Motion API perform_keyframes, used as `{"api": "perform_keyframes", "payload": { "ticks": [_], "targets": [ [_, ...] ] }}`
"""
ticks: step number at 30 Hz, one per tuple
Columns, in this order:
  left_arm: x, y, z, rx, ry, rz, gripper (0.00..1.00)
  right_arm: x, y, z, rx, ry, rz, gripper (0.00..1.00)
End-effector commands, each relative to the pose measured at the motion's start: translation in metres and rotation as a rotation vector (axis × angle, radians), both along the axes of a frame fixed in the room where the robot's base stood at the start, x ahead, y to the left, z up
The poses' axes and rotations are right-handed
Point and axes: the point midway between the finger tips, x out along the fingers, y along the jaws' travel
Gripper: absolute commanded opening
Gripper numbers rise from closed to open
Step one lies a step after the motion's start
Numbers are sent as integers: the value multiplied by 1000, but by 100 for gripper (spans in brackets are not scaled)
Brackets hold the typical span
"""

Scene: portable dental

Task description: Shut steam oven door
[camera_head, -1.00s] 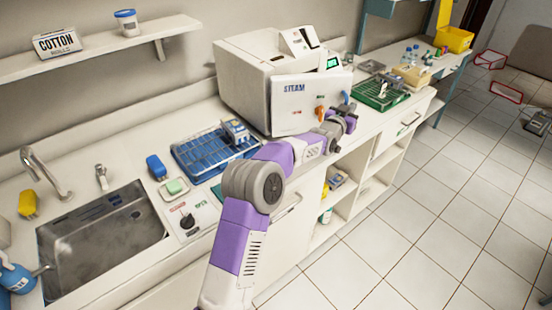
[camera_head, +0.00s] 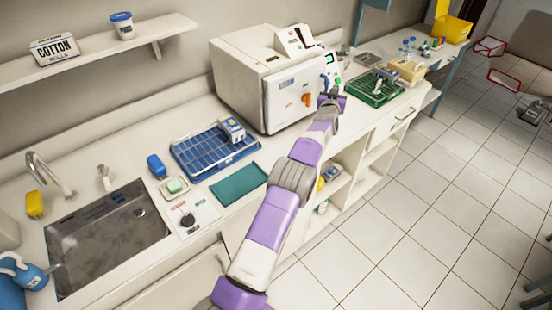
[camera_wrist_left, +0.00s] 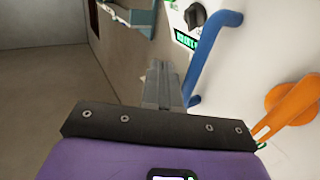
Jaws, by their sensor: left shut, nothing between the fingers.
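The white steam oven (camera_head: 235,82) stands on the counter against the wall. Its door (camera_head: 285,95) lies close against the front of the body; I cannot tell whether a thin gap remains. The door carries an orange lever (camera_head: 307,99) and a blue handle (camera_head: 325,84). My left gripper (camera_head: 330,93) is at the door's right side, shut and empty. In the left wrist view its closed fingers (camera_wrist_left: 163,85) are beside the blue handle (camera_wrist_left: 216,55); contact is unclear. The orange lever (camera_wrist_left: 292,101) is to the right there. My right gripper is not in view.
A green rack (camera_head: 374,91) stands right of the oven. A blue rack (camera_head: 212,152) and a teal mat (camera_head: 239,183) lie to its left. A sink (camera_head: 105,238) is at the far left. The floor (camera_head: 430,215) in front is clear.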

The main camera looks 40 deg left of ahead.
Motion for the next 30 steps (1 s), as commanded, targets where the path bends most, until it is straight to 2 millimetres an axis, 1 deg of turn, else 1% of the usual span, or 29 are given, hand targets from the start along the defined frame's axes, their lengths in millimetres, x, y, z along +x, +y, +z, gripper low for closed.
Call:
{"api": "perform_keyframes", "payload": {
  "ticks": [1,6,20,23,26,29,30],
  "targets": [
    [0,3,0,0,0,2,0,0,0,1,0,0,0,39],
    [-1,7,0,-1,0,4,0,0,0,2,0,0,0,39],
    [-1,6,0,-1,0,3,0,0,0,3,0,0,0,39],
    [-1,-1,1,-1,1,2,0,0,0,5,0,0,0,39],
    [-1,-15,2,0,1,2,0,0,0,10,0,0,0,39],
    [-3,-34,4,-1,1,6,0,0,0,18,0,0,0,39],
    [-2,-45,3,-1,1,4,0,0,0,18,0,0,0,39]
  ]
}}
